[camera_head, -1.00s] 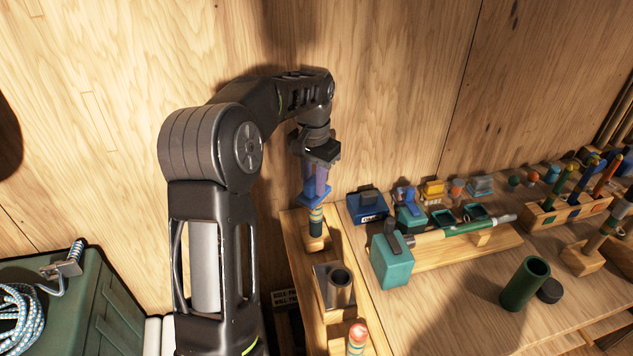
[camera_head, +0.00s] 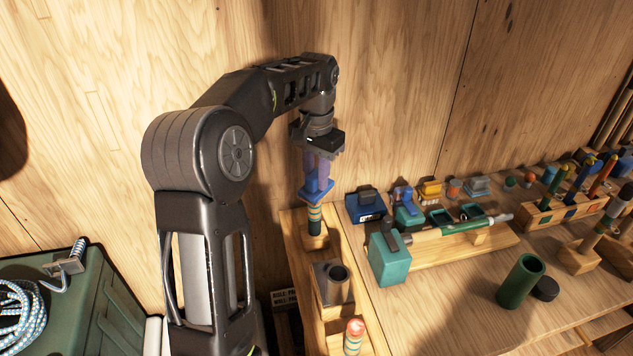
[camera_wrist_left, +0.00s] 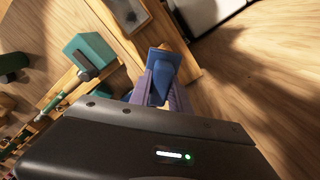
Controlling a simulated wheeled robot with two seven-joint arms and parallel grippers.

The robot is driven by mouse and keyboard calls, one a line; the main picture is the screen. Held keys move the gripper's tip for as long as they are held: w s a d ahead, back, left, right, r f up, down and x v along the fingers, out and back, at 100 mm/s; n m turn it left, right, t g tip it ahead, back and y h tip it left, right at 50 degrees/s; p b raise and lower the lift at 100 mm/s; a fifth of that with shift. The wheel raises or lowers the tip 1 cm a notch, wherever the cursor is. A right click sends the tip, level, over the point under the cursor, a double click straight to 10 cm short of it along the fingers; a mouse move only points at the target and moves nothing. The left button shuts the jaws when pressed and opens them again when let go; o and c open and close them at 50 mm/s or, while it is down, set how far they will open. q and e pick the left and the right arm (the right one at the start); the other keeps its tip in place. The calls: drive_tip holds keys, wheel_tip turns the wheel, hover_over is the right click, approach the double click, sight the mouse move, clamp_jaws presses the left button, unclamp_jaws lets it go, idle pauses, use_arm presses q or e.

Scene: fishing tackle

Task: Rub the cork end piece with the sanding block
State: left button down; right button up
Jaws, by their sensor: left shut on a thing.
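My left gripper (camera_head: 318,178) is shut on a blue piece (camera_head: 316,193) with a flared, flat lower part. This piece also shows between the purple-grey fingers in the left wrist view (camera_wrist_left: 158,88); I cannot tell for sure whether it is the sanding block. It is right above an upright striped stick (camera_head: 315,216) with a dark green lower part; I cannot tell whether they touch. My right gripper is not in view.
The striped stick stands in a wooden block on a narrow ledge. A grey tube (camera_head: 337,284) and a red-topped stick (camera_head: 354,335) stand nearer on it. A labelled blue box (camera_head: 366,209) is to the right. A green cylinder (camera_head: 521,282) stands on the bench.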

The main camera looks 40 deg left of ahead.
use_arm(q)
drive_tip(key=shift+r, duration=1.65)
